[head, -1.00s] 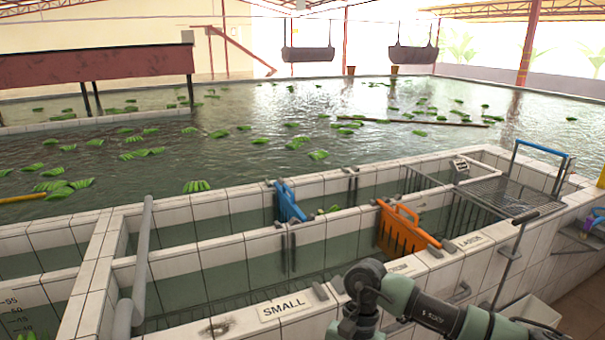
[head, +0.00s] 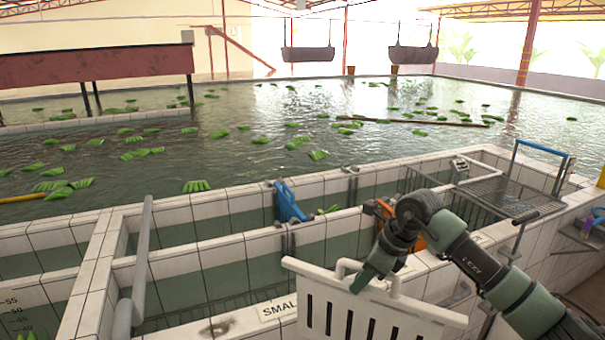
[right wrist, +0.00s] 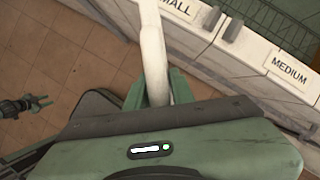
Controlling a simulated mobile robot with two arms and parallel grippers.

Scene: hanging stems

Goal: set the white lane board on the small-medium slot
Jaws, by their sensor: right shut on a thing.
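The white lane board (head: 345,316) is a slotted panel with a loop handle, in the lower middle of the head view. My right gripper (head: 366,279) is shut on its handle and holds it up in front of the tiled tank wall. In the right wrist view the white board (right wrist: 153,50) shows as a narrow strip between the fingers. There, grey slot brackets (right wrist: 232,28) stand on the wall between the SMALL and MEDIUM labels. In the head view the board and arm hide this spot. A small dark gripper-like part, probably my left gripper (right wrist: 38,102), shows at the left.
A blue board (head: 288,203) stands in a divider farther back. An orange board (head: 384,209) is partly hidden behind my right arm. A wire rack (head: 510,195) stands at the right. The SMALL label (head: 277,308) is partly covered by the white board.

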